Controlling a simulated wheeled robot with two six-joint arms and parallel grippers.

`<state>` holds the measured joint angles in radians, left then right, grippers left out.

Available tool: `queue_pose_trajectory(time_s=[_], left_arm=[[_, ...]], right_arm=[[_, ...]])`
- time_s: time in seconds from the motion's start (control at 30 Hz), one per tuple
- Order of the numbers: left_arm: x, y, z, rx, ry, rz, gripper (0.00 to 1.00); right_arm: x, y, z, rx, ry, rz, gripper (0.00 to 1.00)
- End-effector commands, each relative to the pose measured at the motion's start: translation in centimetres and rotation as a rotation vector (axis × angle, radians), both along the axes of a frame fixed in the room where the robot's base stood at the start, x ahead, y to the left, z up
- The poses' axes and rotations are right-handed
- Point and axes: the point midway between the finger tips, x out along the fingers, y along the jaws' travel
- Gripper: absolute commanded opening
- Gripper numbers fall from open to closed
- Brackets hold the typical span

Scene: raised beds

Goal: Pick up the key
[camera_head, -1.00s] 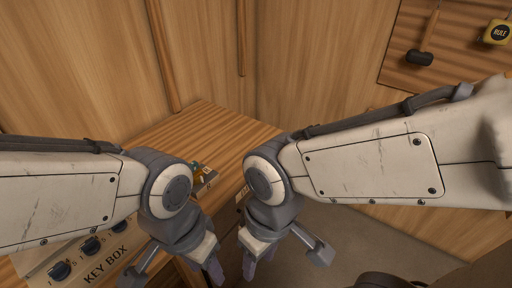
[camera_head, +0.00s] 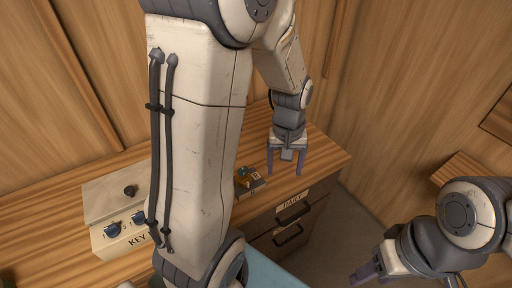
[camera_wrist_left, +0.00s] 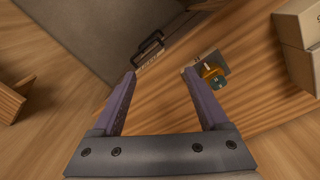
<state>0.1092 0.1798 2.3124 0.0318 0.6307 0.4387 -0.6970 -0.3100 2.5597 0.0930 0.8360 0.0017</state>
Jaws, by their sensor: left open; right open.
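My left gripper (camera_head: 285,170) is open and empty, pointing down, to the right of the item in the head view. In the left wrist view the item is just beyond and right of the right fingertip. My right gripper (camera_head: 369,271) is open and empty at the lower right, away from the counter.
A pale key box (camera_head: 118,198) with dark knobs stands on the counter (camera_head: 325,157) at left, partly hidden by my left arm. Drawers, one labelled DAILY (camera_head: 292,200), are below the counter's front edge. Wooden walls rise behind. The counter's right end is clear.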

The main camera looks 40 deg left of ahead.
Motion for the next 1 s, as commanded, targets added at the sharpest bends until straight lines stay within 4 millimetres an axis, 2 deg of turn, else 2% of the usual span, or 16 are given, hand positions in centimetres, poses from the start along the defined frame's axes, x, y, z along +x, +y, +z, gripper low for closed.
queue_pose_trajectory(time_s=[0.03, 0.1, 0.2, 0.3, 0.43, 0.7, 0.87, 1.0], left_arm=[[0.5, 3.4, 0.8, 0.002, 0.011, 0.141, 0.78], [0.8, 6.9, 0.6, 0.005, 0.018, 0.294, 0.78], [0.5, 10.9, 0.1, 0.008, 0.023, 0.459, 0.78], [0.2, 13.3, -0.3, 0.009, 0.026, 0.559, 0.78], [-0.1, 14.4, -1.4, 0.009, 0.030, 0.607, 0.78], [-0.1, 14.4, -5.3, 0.009, 0.030, 0.607, 0.78], [-0.1, 14.3, -6.2, 0.010, 0.028, 0.606, 0.78], [-0.1, 14.2, -7.7, 0.009, 0.032, 0.605, 0.78]], right_arm=[[0.0, 0.0, 2.0, 0.000, 0.000, 0.000, 0.50], [0.0, 0.0, 2.9, 0.000, 0.000, -0.001, 0.50], [0.0, 0.0, 3.9, 0.000, 0.000, -0.001, 0.50], [0.0, 0.0, 4.3, 0.000, 0.000, -0.001, 0.50], [0.0, 0.0, 4.6, -0.001, 0.001, -0.001, 0.50], [0.0, 0.0, 5.2, -0.001, 0.001, -0.001, 0.50], [0.0, 0.0, 5.5, -0.001, 0.001, -0.001, 0.50], [0.0, 0.0, 6.5, 0.000, 0.000, 0.000, 0.50]])
